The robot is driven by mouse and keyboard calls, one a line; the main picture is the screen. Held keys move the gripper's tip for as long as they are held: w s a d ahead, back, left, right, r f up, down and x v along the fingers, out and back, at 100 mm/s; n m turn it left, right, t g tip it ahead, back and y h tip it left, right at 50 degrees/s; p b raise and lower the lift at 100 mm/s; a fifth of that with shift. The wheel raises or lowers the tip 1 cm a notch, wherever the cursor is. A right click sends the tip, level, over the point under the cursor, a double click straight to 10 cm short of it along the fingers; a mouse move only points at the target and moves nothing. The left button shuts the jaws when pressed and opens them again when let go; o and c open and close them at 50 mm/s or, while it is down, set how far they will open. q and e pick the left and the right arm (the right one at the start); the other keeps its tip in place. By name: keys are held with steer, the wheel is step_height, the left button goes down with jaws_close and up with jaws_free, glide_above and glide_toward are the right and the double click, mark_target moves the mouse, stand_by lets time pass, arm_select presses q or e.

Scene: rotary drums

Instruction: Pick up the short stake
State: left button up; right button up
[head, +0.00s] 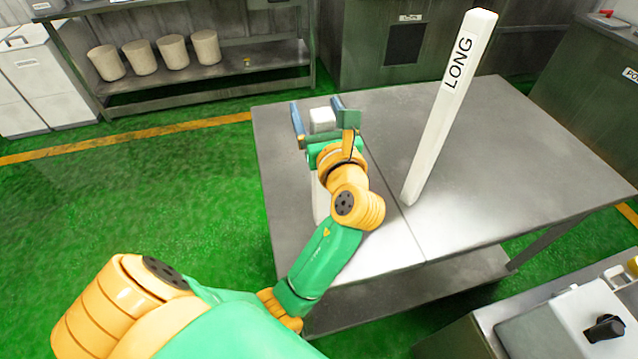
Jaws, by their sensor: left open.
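A white stake with LONG printed on it (450,95) stands upright on the metal table (530,150). A second, shorter white stake (322,120) stands on the left part of the same table. Its top shows between the fingers of my left gripper (317,104), and a strip of its lower body shows left of my wrist. My arm hides the rest of it, including any label. My left gripper is open, with one finger on each side of the stake top in the picture. I cannot tell whether the fingers touch it. My right gripper is out of view.
Several pale buckets (140,57) stand on a shelf at the back left. Grey cabinets (410,45) stand behind the table. A bench with a black knob (604,328) is at the lower right. Green floor (150,210) lies open to the left.

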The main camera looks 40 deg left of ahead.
arm_select(q)
steer(key=shift+s+d+r, duration=0.2)
steer(key=shift+s+d, duration=0.1)
steer(key=shift+c, duration=0.9)
steer(key=shift+s+d+r, duration=0.1)
steer(key=shift+d, duration=0.05)
steer(key=c, duration=1.1)
steer(key=shift+f, duration=0.25)
